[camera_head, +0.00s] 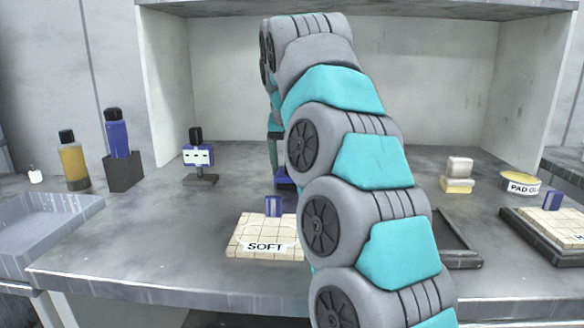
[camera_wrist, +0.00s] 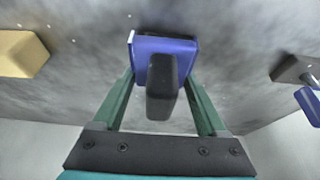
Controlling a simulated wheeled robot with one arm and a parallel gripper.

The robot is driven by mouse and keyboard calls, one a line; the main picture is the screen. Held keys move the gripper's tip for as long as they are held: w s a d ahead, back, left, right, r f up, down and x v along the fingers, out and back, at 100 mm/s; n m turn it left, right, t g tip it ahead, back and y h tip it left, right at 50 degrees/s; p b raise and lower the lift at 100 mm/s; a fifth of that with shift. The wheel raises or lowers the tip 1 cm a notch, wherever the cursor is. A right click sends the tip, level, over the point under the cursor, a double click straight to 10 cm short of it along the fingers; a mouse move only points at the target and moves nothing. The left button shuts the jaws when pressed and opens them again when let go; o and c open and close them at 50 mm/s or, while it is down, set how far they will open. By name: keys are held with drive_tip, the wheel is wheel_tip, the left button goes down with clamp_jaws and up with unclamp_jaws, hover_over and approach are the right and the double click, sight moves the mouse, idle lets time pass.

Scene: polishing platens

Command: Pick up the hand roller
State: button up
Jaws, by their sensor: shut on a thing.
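A blue block with a dark upright grip, which looks like the hand roller (camera_wrist: 163,80), is between the green fingers of my gripper (camera_wrist: 161,82) in the wrist view. My gripper is shut on it, with one finger on each side. Whether it touches the bench cannot be told. In the head view my arm hides most of this spot. Only a green part of my gripper (camera_head: 273,148) and a bit of blue (camera_head: 284,181) show left of the arm, toward the back of the bench.
A blue-and-white device on a dark stand (camera_head: 198,157) is to the left. Bottles (camera_head: 74,162) stand farther left. A tiled SOFT platen (camera_head: 262,236) with a small blue block lies in front. A yellow-based block (camera_head: 457,184) and a round pad tin (camera_head: 521,184) are right.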

clamp_jaws()
idle(0.3)
drive_tip(key=shift+r, duration=0.15)
